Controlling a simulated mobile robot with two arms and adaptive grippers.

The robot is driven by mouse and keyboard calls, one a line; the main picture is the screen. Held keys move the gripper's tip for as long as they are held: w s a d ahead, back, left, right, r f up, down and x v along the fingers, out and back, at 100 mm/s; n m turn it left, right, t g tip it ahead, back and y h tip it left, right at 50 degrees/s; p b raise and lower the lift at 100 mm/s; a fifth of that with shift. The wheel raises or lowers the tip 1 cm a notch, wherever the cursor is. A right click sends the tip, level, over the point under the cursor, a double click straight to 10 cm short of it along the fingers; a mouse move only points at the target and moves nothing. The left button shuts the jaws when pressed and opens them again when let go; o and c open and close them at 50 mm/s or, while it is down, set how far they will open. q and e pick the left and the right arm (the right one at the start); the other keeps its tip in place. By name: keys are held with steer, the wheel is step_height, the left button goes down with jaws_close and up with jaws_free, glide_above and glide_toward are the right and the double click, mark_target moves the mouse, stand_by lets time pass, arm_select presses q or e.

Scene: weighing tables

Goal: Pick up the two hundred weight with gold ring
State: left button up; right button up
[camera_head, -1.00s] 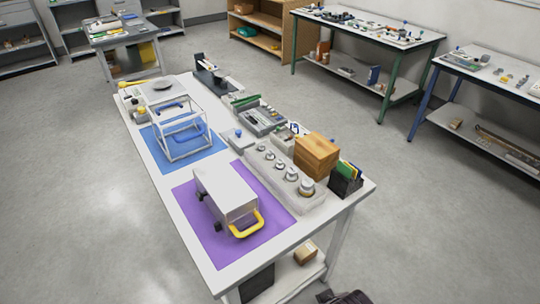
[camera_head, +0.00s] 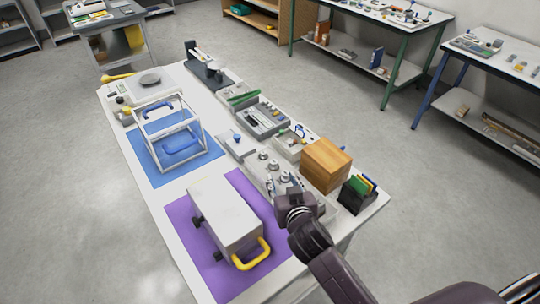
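A pale tray (camera_head: 254,171) on the near table holds a row of silver knobbed weights. The far small weight (camera_head: 263,154), a middle weight (camera_head: 273,165) and a nearer weight (camera_head: 286,177) show. The near end of the row is hidden by my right gripper (camera_head: 284,183). I cannot read the numbers or make out a gold ring. My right gripper comes in from the lower right, low over the tray. Its fingers look apart, on either side of the nearer weight; I cannot tell if they touch it. My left gripper is out of view.
A wooden box (camera_head: 326,165) and a black holder with coloured cards (camera_head: 357,194) stand right of the tray. A white case with a yellow handle (camera_head: 225,217) lies on the purple mat (camera_head: 188,221). A white frame (camera_head: 165,134) stands on the blue mat (camera_head: 152,171).

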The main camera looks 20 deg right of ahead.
mark_target(274, 162)
steer(key=shift+w+r, duration=0.15)
steer(key=shift+w, duration=0.05)
steer(key=shift+w+r, duration=0.15)
steer(key=p+x, duration=0.1)
steer(key=x, duration=0.2)
steer(key=shift+w, duration=0.25)
steer(key=shift+x, duration=1.05)
steer(key=shift+w+f+p, duration=0.3)
steer(key=shift+w+p, duration=0.05)
steer(key=shift+w, duration=0.1)
steer(key=p+x, duration=0.1)
steer(key=x, duration=0.3)
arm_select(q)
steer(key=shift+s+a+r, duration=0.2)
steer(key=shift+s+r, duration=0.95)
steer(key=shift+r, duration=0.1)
arm_select(e)
steer(key=shift+w+f, duration=0.2)
steer(key=shift+w, duration=0.05)
steer(key=shift+c, duration=0.5)
jaws_close()
